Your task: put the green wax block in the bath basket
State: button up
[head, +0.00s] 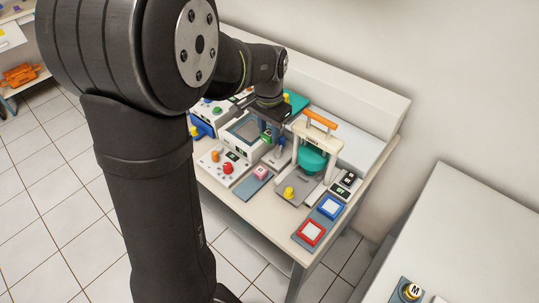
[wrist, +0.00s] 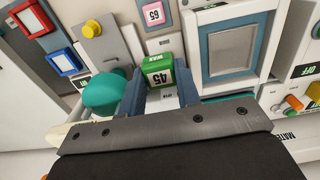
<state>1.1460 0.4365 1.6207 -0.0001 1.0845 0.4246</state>
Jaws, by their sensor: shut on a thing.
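In the head view the green block (head: 266,135) shows small at my gripper (head: 273,132), right of the framed bath. The bath (head: 244,132) has a grey-blue frame around a pale rectangle; it also shows in the wrist view (wrist: 207,50), to the right of the block. I cannot make out a separate basket inside it.
A pink block (head: 261,172) marked 65 lies on a blue-grey pad in front. A press with an orange handle (head: 321,119) and teal dome (head: 312,158) stands close on the right. Red (head: 310,233) and blue (head: 330,207) framed pads lie near the table's right edge.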

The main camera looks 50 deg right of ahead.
send_near(251, 131)
jog(key=shift+f, duration=3.05)
jog(key=shift+f, duration=0.1)
jog(key=o, duration=1)
notch_tip(251, 131, up, 18)
jog(key=shift+f, duration=0.25)
